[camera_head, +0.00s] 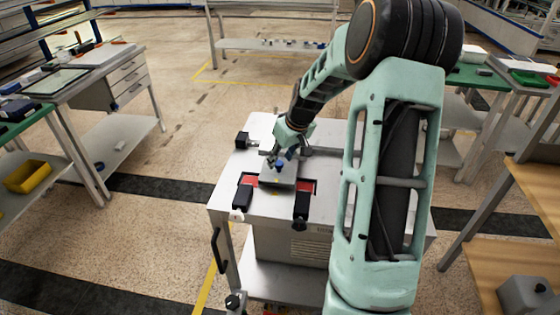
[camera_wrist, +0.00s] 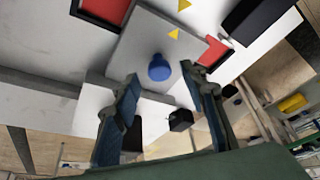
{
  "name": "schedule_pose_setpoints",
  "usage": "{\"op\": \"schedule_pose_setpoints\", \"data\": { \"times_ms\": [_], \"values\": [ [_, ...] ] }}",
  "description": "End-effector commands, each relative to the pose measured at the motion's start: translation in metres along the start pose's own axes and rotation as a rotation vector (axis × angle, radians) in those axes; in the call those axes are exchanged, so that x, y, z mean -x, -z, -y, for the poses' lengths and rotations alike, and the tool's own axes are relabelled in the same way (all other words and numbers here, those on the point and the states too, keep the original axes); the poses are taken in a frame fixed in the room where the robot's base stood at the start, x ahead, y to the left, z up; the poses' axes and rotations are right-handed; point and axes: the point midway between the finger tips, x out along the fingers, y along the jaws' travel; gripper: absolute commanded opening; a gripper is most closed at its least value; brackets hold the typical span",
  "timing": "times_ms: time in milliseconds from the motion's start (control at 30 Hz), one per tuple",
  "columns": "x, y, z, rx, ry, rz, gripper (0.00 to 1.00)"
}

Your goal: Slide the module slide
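The module slide is a light grey plate (camera_head: 278,178) on the white-topped cart, with a blue knob (camera_head: 280,166) standing on it. In the wrist view the plate (camera_wrist: 148,36) fills the upper middle, and the round blue knob (camera_wrist: 159,67) lies between the finger ends with a gap on each side. My gripper (camera_head: 284,157) is over the knob, its fingers spread apart and holding nothing. A yellow triangle (camera_wrist: 174,34) marks the plate's edge; another yellow triangle (camera_wrist: 184,5) is on the surface beyond it. Whether the fingertips reach knob height is unclear.
Red areas (camera_head: 249,181) flank the plate, with black blocks (camera_head: 242,198) and (camera_head: 301,206) in front. Another black block (camera_head: 242,140) stands at the cart's back left. The cart top (camera_head: 225,195) is bare at the front left. Benches stand to both sides.

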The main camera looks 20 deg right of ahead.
Motion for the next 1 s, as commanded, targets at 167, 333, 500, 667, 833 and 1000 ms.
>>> {"op": "schedule_pose_setpoints", "data": {
  "times_ms": [167,333,500,667,833,1000],
  "values": [
    [-0.016,0.0,0.0,0.0,0.0,0.0,0.39],
    [-0.019,0.0,0.0,0.0,-0.001,0.0,0.39],
    [-0.019,0.0,0.0,0.0,-0.001,-0.001,0.38],
    [-0.018,0.0,0.0,0.0,-0.001,-0.001,0.21],
    [-0.018,0.0,0.0,0.0,-0.001,-0.001,0.02],
    [-0.018,0.0,0.0,0.0,-0.001,-0.001,0.0]
  ]
}}
